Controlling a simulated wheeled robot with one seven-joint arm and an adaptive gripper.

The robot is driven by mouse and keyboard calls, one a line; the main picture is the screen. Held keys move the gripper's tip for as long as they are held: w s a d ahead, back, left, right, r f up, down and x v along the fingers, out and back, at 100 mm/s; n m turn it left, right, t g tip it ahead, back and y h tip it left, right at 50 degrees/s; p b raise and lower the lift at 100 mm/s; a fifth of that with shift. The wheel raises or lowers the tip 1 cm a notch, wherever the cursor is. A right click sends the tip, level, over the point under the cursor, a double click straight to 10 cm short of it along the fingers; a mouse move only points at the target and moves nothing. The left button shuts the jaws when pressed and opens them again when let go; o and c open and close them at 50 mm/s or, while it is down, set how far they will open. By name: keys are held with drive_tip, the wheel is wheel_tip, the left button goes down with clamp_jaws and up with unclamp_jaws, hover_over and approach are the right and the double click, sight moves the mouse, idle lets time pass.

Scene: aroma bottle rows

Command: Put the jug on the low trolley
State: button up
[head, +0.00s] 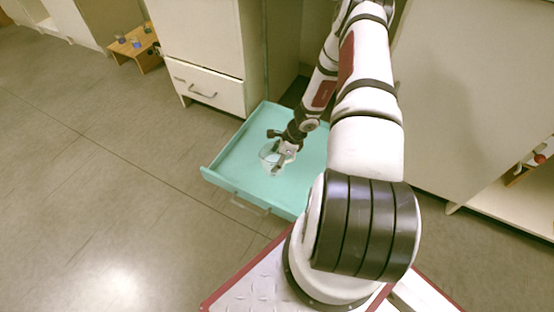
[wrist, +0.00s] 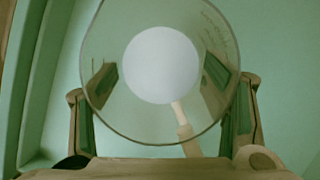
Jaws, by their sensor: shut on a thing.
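A clear glass jug (head: 269,154) is inside the open teal drawer (head: 237,157), towards its middle. In the wrist view the jug (wrist: 160,125) fills the middle, seen from above, with a pale round patch in it. My gripper (head: 281,153) reaches down into the drawer at the jug. In the wrist view my gripper (wrist: 163,105) has one finger on each side of the jug, and it is shut on it. I cannot tell whether the jug touches the drawer floor. I cannot make out a low trolley for certain.
A small wooden table (head: 136,48) with several small coloured things stands at the far left. A white cabinet (head: 203,45) with a closed drawer (head: 206,90) is behind the open drawer. Another white unit (head: 460,90) stands at right. The left floor is clear.

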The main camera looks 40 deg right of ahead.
drive_tip(key=o, duration=1.5)
drive_tip(key=shift+f, duration=0.1)
drive_tip(key=shift+o, duration=0.2)
